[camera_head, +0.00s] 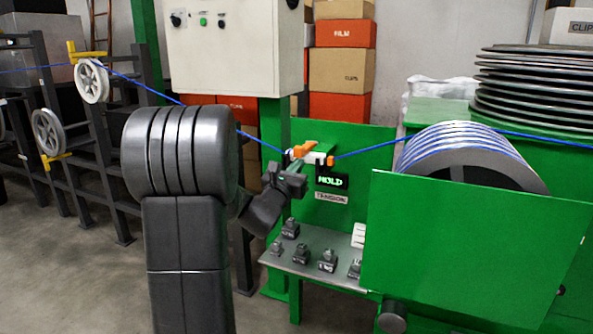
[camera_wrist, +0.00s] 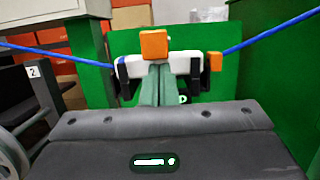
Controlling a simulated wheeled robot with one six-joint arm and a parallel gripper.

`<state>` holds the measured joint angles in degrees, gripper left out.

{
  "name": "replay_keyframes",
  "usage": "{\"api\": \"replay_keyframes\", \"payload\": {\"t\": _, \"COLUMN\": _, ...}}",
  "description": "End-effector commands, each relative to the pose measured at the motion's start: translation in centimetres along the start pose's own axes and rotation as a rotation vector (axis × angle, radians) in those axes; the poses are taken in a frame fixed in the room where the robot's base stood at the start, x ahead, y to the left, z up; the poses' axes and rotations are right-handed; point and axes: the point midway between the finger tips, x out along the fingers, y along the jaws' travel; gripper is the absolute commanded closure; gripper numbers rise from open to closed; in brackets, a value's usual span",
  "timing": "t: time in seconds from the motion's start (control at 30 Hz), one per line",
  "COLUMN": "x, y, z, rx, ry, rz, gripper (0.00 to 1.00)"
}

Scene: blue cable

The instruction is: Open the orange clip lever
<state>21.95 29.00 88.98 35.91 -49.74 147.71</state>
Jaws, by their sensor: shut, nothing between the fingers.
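The orange clip lever (camera_head: 304,148) shows in the head view above a white clip body (camera_head: 317,157) in front of the green panel. In the wrist view the lever (camera_wrist: 154,45) stands up at the middle of the white clip body (camera_wrist: 131,66), and a smaller orange piece (camera_wrist: 214,62) is at its right end. The blue cable (camera_wrist: 275,34) runs to the clip from both sides. My gripper (camera_wrist: 157,68) is shut and empty, its fingertips just below the lever in the picture. I cannot tell whether they touch it. The fingers hide part of the clip body.
A green panel (camera_head: 355,135) with a lit HOLD display (camera_head: 332,181) stands behind the clip. Below is a grey shelf (camera_head: 310,271) with several small dark blocks. A cable drum (camera_head: 470,155) is at the right, and pulleys (camera_head: 92,82) carry the cable at the left.

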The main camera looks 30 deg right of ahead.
Motion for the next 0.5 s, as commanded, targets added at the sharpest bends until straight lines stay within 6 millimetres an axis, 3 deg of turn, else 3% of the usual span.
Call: {"api": "replay_keyframes", "payload": {"t": 0.5, "x": -0.09, "y": -0.16, "z": 0.85, "rx": 0.001, "ry": 0.045, "rz": -0.001, "gripper": 1.00}}
